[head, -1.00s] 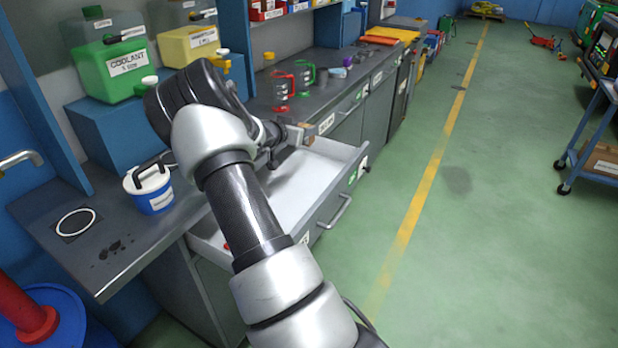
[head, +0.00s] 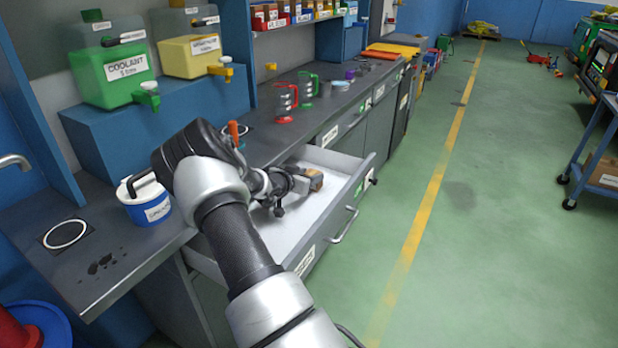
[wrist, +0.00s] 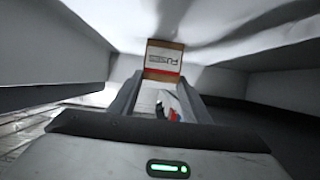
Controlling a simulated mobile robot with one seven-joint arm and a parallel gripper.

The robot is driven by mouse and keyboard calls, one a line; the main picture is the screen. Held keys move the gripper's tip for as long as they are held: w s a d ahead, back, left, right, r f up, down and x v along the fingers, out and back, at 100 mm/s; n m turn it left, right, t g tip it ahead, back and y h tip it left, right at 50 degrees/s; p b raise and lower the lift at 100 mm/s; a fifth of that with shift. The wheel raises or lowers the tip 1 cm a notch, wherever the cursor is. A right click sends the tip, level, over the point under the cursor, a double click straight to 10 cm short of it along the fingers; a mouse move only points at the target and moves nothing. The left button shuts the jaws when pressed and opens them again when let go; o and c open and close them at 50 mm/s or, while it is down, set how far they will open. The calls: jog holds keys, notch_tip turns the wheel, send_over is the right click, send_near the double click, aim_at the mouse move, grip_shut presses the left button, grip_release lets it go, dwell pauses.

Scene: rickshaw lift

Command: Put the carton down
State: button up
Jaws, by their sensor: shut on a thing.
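A small brown carton (head: 314,179) is at the tip of my gripper (head: 301,184), inside the open white drawer (head: 318,217). In the wrist view the carton (wrist: 164,57) shows a white label with dark print and a red band. My gripper's two fingers (wrist: 158,95) are shut on it. Whether the carton touches the drawer floor cannot be told. My arm hides the near part of the drawer.
Drawer walls stand close around my gripper. On the counter are a blue-and-white tub (head: 144,200), an orange-handled tool (head: 234,133), a red mug rack (head: 286,103) and a green one (head: 308,88). A green coolant tank (head: 111,71) stands on a blue step.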

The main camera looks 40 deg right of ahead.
jog(key=shift+r, duration=0.1)
jog(key=o, duration=1.1)
jog(key=shift+c, duration=0.2)
jog(key=shift+r, duration=0.15)
jog(key=p+v, duration=0.2)
jog(key=v, duration=1)
